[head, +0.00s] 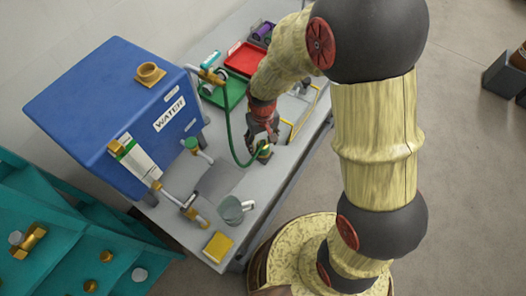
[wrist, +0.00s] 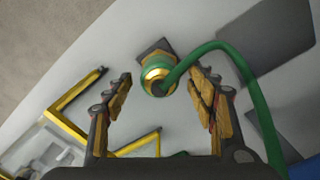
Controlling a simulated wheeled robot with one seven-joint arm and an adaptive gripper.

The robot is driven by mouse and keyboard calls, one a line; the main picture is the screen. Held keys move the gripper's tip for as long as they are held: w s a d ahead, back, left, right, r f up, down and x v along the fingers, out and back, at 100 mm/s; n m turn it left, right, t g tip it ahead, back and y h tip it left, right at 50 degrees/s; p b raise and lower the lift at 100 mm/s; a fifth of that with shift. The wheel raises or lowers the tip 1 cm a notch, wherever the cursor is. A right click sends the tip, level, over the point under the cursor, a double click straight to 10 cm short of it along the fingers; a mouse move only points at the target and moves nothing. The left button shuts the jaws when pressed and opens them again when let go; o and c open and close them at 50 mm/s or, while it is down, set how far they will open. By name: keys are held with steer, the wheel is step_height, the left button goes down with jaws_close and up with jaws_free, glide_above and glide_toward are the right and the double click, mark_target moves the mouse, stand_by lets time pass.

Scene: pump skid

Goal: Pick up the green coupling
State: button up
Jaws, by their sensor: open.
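The green coupling (wrist: 158,76) has a green body with a brass-coloured band. In the wrist view it lies beyond and between the two spread fingers of my gripper (wrist: 165,98), touching neither as far as I can see. A green hose (wrist: 241,73) runs from it to the right. In the head view the coupling (head: 264,153) sits low at the bench top, just below my gripper (head: 263,139), which partly hides it. The hose (head: 229,134) loops up to the left there. My gripper is open and empty.
A blue water tank (head: 110,105) stands at the left of the bench. Green (head: 229,94) and red (head: 246,59) trays lie behind my gripper. A yellow frame (wrist: 70,110) lies close to the left finger. A yellow block (head: 217,247) sits at the bench's near end.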

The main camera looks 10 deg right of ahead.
steer(key=shift+f, duration=0.35)
steer(key=shift+c, duration=1)
steer(key=c, duration=1.1)
steer(key=shift+c, duration=0.5)
